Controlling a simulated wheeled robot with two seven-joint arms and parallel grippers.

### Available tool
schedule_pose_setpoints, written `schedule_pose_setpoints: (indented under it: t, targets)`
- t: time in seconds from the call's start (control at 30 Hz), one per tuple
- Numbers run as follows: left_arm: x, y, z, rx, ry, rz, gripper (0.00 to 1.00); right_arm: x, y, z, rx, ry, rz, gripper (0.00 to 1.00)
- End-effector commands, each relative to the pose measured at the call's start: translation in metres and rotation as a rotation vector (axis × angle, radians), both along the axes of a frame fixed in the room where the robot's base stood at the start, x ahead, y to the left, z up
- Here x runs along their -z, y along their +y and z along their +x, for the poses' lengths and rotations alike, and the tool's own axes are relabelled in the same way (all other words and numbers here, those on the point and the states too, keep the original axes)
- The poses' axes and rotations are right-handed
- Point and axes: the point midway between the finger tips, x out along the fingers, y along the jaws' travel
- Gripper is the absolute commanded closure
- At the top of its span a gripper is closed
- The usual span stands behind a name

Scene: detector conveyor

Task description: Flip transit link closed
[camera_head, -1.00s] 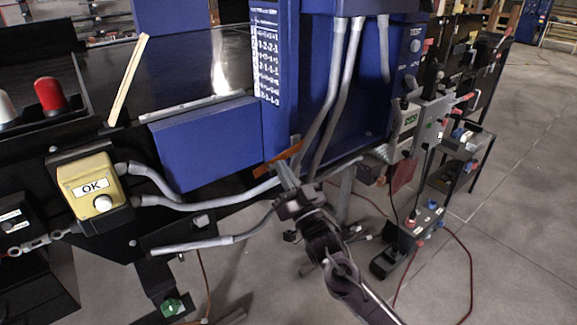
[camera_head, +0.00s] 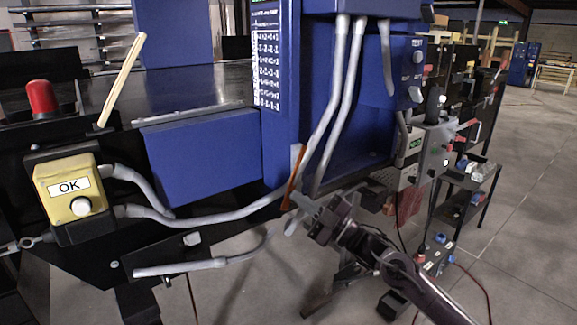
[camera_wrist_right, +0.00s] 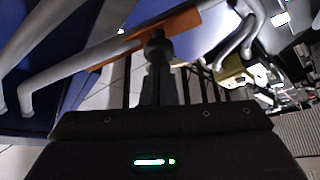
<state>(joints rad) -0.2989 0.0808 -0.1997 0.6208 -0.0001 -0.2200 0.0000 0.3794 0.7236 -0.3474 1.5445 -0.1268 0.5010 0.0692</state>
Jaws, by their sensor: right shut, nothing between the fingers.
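An orange bar (camera_head: 293,178), which looks like the transit link, stands steeply at the lower corner of the blue machine housing. In the right wrist view the orange bar (camera_wrist_right: 150,32) runs across just ahead of the fingertips. My right gripper (camera_head: 300,203) is at the bar's lower end, with its fingers together and nothing held. In the right wrist view a dark rounded piece stands between the closed right gripper (camera_wrist_right: 158,75) and the bar; I cannot tell whether they touch. My left gripper is not in view.
Grey hoses (camera_head: 325,120) run down the blue housing (camera_head: 270,140) close to the bar. A yellow OK button box (camera_head: 72,192) sits at the left, with a red lamp (camera_head: 42,97) behind it. Equipment racks stand at the right, beside open floor.

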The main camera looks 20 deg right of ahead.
Motion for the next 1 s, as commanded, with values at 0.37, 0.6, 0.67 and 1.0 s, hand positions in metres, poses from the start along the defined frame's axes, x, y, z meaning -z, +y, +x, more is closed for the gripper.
schedule_pose_setpoints:
  t: [0.37,0.6,0.67,1.0]
  targets:
    - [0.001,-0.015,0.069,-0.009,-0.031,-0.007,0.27,0.012,-0.026,0.009,0.001,-0.098,-0.269,1.00]
    - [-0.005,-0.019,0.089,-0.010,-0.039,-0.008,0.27,0.013,-0.034,0.012,0.001,-0.130,-0.357,1.00]
    - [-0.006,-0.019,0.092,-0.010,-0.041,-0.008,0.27,0.013,-0.035,0.013,0.001,-0.134,-0.370,1.00]
    - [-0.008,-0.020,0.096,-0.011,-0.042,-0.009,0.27,0.012,-0.037,0.014,0.000,-0.141,-0.392,1.00]
